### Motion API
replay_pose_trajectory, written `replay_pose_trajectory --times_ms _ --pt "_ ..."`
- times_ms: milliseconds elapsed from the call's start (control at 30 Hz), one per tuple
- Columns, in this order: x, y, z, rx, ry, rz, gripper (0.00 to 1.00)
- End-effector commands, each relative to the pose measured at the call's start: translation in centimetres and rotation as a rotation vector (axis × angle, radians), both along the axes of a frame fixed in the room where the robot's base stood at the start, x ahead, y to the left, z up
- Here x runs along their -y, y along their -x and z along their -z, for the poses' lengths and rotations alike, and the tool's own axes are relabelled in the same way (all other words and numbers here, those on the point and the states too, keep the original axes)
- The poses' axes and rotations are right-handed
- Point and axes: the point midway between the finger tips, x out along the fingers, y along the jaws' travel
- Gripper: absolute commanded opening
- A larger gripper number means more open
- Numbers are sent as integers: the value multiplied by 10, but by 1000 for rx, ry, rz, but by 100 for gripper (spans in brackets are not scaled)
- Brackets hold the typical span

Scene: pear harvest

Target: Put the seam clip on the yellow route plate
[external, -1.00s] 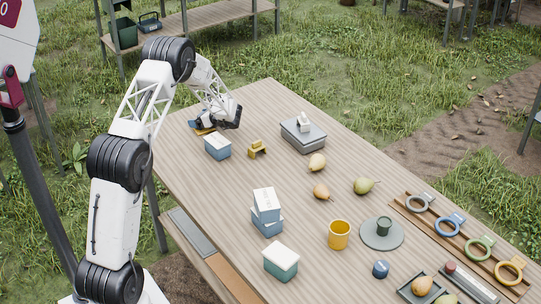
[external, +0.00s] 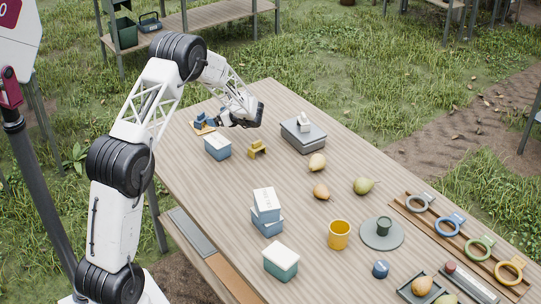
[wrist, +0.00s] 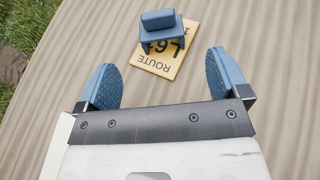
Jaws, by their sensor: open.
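The blue seam clip (external: 201,119) stands upright on the yellow route plate (external: 208,130) at the table's far left end. In the wrist view, the clip (wrist: 161,21) rests on the plate (wrist: 150,63) and covers part of its lettering. My gripper (external: 229,120) is to the right of the clip in the external view. In the wrist view, my gripper (wrist: 165,72) has its two blue fingers spread wide with nothing between them, and the clip lies beyond the fingertips, apart from them.
A blue-and-white box (external: 217,147) and a small yellow block (external: 257,149) stand in front of the plate. A grey case (external: 303,136) is to the right. Pears, an orange mug (external: 339,234) and stacked boxes (external: 266,212) occupy the nearer table.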

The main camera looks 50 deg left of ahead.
Motion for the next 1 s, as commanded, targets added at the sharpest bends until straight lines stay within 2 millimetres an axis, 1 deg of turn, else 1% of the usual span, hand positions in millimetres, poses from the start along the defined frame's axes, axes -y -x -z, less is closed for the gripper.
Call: replay_pose_trajectory --times_ms 833,1000 --pt "0 0 0 0 1 0 93" --pt "5 0 -6 12 4 -4 93"
